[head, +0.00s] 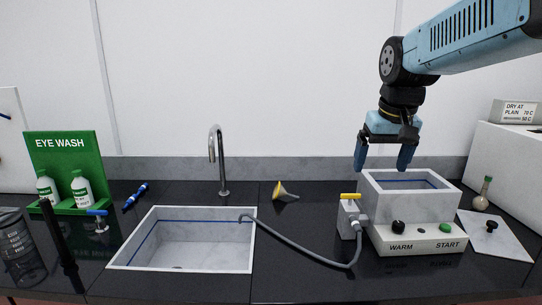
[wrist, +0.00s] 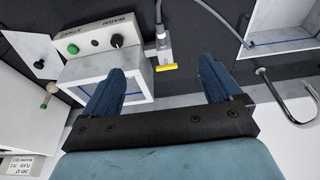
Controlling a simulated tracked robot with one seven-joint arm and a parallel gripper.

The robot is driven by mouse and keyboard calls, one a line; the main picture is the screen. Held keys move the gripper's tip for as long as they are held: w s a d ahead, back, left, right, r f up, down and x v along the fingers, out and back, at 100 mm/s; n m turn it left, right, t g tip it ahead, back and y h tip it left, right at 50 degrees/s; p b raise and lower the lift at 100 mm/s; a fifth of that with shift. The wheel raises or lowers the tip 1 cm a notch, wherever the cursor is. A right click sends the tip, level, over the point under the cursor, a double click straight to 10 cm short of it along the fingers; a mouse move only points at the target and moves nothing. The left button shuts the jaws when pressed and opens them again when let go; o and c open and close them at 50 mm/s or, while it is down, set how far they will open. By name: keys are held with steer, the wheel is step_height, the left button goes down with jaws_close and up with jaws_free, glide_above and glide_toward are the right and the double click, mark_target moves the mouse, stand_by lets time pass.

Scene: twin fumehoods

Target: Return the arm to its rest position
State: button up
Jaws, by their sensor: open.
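My gripper (head: 384,158) hangs from my blue arm at the right of the head view, fingers pointing down. It is above and a little behind the white bath box (head: 411,208) with the WARM and START controls. The two blue fingers are apart with nothing between them. In the wrist view my gripper (wrist: 162,88) is also open and empty, with the bath box (wrist: 138,88) partly behind the left finger. A yellow-handled tap (wrist: 165,67) shows between the fingers there. No finger visibly touches anything.
A small flask (head: 482,194) and a white cabinet (head: 505,160) stand at right. Air above the sink is clear.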

steer(key=s+f+t, duration=0.2)
steer(key=s+f, duration=0.2)
steer(key=s, duration=0.8)
steer(key=shift+f+t, duration=0.25)
steer(key=shift+t, duration=0.05)
